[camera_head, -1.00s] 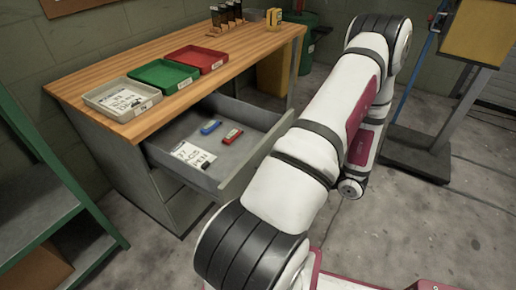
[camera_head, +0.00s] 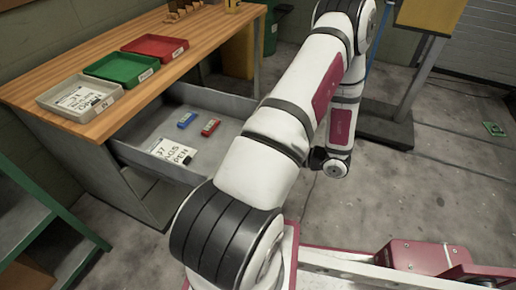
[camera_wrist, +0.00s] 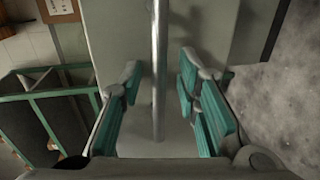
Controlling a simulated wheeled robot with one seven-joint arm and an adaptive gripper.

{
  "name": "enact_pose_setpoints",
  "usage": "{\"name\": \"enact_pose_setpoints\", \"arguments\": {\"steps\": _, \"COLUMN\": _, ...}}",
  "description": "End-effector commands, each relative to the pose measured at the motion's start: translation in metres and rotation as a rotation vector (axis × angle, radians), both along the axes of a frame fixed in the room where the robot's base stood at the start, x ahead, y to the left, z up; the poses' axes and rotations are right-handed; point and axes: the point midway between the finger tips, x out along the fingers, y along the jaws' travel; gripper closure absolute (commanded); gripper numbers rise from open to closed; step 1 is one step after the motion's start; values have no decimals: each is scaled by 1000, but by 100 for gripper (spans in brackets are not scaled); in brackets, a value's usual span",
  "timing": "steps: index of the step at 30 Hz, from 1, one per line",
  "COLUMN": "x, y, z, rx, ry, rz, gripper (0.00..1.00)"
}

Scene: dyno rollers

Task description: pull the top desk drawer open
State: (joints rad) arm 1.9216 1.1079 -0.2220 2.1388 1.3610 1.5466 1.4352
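The top desk drawer (camera_head: 146,135) is pulled out from under the wooden desktop in the head view, its grey inside showing. In the wrist view a grey drawer front (camera_wrist: 200,30) carries a long metal bar handle (camera_wrist: 158,70). My gripper (camera_wrist: 163,105) has its teal-padded fingers on either side of this bar. A gap shows between the bar and the pads on both sides, so the gripper is open around it. My gripper is hidden behind my arm in the head view.
The drawer holds a blue item (camera_head: 187,119), a red item (camera_head: 210,127) and a printed sheet (camera_head: 172,150). Grey, green (camera_head: 122,70) and red trays stand on the desk (camera_head: 50,72). A green-framed shelf (camera_head: 45,215) stands left.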

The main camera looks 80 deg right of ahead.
Motion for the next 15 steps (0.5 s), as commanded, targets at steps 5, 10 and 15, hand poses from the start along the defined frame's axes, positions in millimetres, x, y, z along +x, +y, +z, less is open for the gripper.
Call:
{"name": "enact_pose_setpoints", "arguments": {"steps": 5, "x": 0, "y": 0, "z": 0, "rx": 0, "ry": -1, "rz": 0, "gripper": 70}}
{"name": "enact_pose_setpoints", "arguments": {"steps": 10, "x": -9, "y": 2, "z": 2, "rx": 0, "ry": 0, "rz": -1, "gripper": 70}}
{"name": "enact_pose_setpoints", "arguments": {"steps": 15, "x": -37, "y": 8, "z": 7, "rx": 0, "ry": 2, "rz": -4, "gripper": 70}}
